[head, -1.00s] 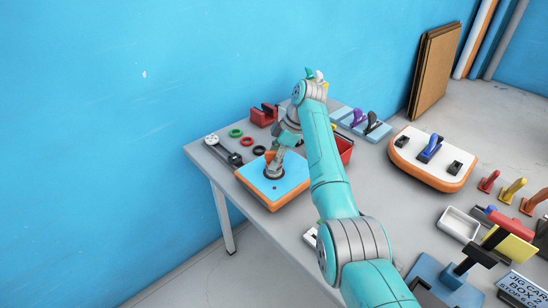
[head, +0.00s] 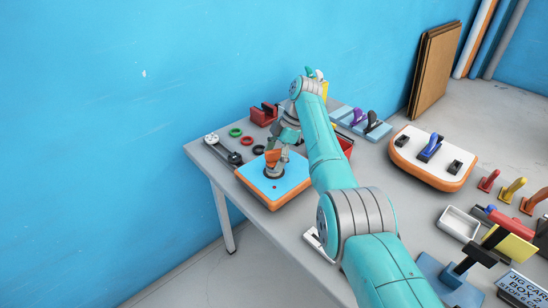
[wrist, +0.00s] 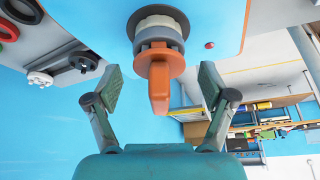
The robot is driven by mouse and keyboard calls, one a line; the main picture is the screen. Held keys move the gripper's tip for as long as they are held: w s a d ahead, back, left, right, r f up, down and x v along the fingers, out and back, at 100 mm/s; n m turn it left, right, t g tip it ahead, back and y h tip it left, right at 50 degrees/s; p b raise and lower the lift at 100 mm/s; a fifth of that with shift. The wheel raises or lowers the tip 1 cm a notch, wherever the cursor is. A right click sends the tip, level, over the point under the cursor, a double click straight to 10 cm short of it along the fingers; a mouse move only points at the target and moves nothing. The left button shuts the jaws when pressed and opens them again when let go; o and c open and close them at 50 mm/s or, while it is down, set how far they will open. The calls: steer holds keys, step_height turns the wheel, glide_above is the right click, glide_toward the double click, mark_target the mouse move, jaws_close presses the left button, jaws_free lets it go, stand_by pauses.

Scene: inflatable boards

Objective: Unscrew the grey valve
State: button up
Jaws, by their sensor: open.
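The valve (wrist: 158,55) stands on the blue-topped, orange-edged board (head: 258,188). In the wrist view it has a pale round base, an orange ring, a grey collar and an orange grip tab. In the head view, its orange tab (head: 272,157) shows above a grey base, partly hidden by my gripper. My gripper (wrist: 160,88) is open, with one finger on each side of the orange tab. Clear gaps show between the tab and both fingers, so it is not held.
Green and red rings (head: 246,141) and a dark tool (head: 222,150) lie left of the board. A red block (head: 264,115) stands behind it, near the blue wall. A red bin (head: 346,146) is to the right, partly hidden by my arm. A white-topped board (head: 418,148) lies farther right.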

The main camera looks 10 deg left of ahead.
mark_target(274, 151)
steer(key=shift+r, duration=0.1)
steer(key=shift+r, duration=2.45)
steer(key=shift+f+m+t, duration=0.1)
steer(key=shift+m+t, duration=0.2)
steer(key=shift+m, duration=0.5)
steer(key=shift+m+t+y, duration=0.3)
steer(key=shift+m+t, duration=0.1)
steer(key=shift+m, duration=0.8)
steer(key=m+t, duration=0.1)
steer(key=m, duration=0.1)
steer(key=shift+m, duration=0.3)
steer(key=shift+m+t, duration=0.4)
steer(key=shift+m, duration=0.4)
